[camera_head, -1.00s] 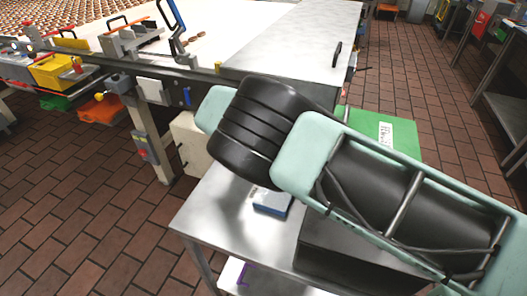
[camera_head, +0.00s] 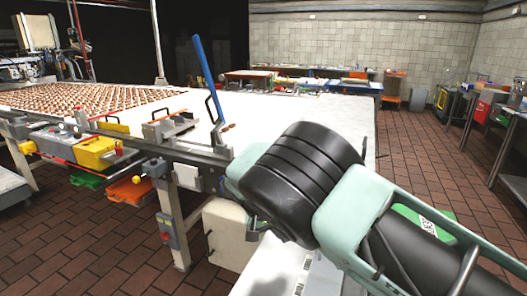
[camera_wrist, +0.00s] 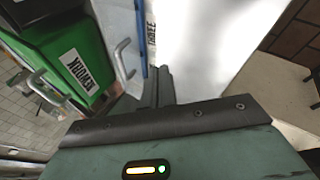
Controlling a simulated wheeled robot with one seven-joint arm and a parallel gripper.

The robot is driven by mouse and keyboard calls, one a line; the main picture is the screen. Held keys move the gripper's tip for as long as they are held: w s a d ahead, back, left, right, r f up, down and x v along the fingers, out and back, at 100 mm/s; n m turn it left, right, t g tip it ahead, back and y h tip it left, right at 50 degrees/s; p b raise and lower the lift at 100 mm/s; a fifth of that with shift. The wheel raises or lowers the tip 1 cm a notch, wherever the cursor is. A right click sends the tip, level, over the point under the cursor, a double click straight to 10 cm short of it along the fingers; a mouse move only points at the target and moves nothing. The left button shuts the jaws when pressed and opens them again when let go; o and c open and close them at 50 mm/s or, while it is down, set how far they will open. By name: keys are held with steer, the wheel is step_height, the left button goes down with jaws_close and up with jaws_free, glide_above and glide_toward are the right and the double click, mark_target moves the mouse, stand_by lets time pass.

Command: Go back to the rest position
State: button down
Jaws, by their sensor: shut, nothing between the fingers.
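My gripper (camera_wrist: 161,88) shows in the wrist view as dark fingers together beyond a dark bar, shut and empty. I cannot tell how far the fingers are from either.
A long work table (camera_head: 300,108) carries many small brown rounds (camera_head: 75,97) at left. Brick-tiled floor (camera_head: 410,150) is open at right.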

steer(key=s+d+r+n+g+y, duration=0.1)
steer(key=s+r+n+y, duration=0.15)
steer(key=s+r, duration=0.6)
steer(key=s+d+r+n+g+y, duration=0.15)
steer(key=s+r+y, duration=0.3)
steer(key=s, duration=0.65)
steer(key=s+d+r+n+t, duration=0.1)
steer(key=s+d+r+n, duration=0.1)
steer(key=s, duration=0.5)
steer(key=s+d+r+n, duration=0.1)
steer(key=s+d, duration=0.3)
steer(key=s, duration=0.4)
steer(key=shift+s+r+n+t, duration=0.3)
steer(key=shift+r+n+t, duration=0.1)
steer(key=shift+n, duration=0.3)
